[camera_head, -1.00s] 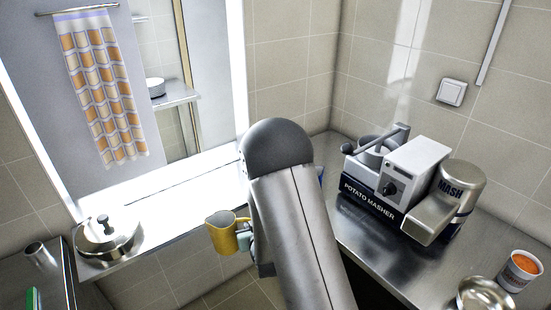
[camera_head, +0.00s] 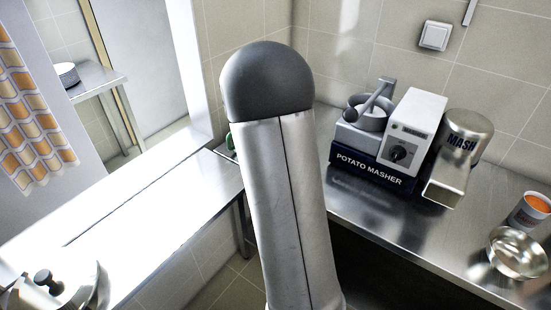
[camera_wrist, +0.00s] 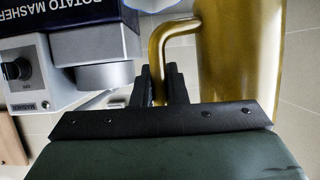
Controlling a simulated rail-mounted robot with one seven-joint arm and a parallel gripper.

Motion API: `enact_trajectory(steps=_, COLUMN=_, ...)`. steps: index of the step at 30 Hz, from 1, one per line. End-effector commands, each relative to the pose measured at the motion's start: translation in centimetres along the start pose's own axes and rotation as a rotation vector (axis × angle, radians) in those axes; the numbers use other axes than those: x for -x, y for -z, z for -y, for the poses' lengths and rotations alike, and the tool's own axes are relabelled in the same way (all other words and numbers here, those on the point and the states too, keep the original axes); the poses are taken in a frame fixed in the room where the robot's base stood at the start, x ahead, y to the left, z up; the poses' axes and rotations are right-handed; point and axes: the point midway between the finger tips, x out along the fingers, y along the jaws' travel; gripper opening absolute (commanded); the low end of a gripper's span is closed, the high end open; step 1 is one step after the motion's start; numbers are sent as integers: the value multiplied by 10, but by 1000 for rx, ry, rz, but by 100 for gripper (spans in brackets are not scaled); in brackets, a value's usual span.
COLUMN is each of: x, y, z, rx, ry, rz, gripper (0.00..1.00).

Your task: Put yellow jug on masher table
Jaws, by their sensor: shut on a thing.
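The yellow jug (camera_wrist: 238,60) fills the right of the wrist view. My gripper (camera_wrist: 162,82) is shut on its handle, with one dark finger on each side. In the head view my arm hides both the jug and the gripper. The masher table (camera_head: 385,228) is the steel counter at the right of the head view. The potato masher machine (camera_head: 372,168) stands on it near the wall. I cannot tell the jug's height above the table.
A metal bowl (camera_head: 517,254) and a cup with orange contents (camera_head: 530,211) stand at the table's right end. The table's front strip before the masher is clear. A lidded pot (camera_head: 55,287) sits on the bright ledge (camera_head: 130,225) at left.

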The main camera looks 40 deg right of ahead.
Motion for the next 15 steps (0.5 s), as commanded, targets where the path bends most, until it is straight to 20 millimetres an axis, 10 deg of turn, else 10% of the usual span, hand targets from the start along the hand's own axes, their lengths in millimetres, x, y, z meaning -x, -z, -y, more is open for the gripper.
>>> enact_trajectory(steps=7, x=-20, y=11, z=-39, rx=-72, ry=-168, rz=-1, gripper=0)
enact_trajectory(steps=15, x=-49, y=-2, z=12, rx=-73, ry=-175, rz=0, gripper=0)
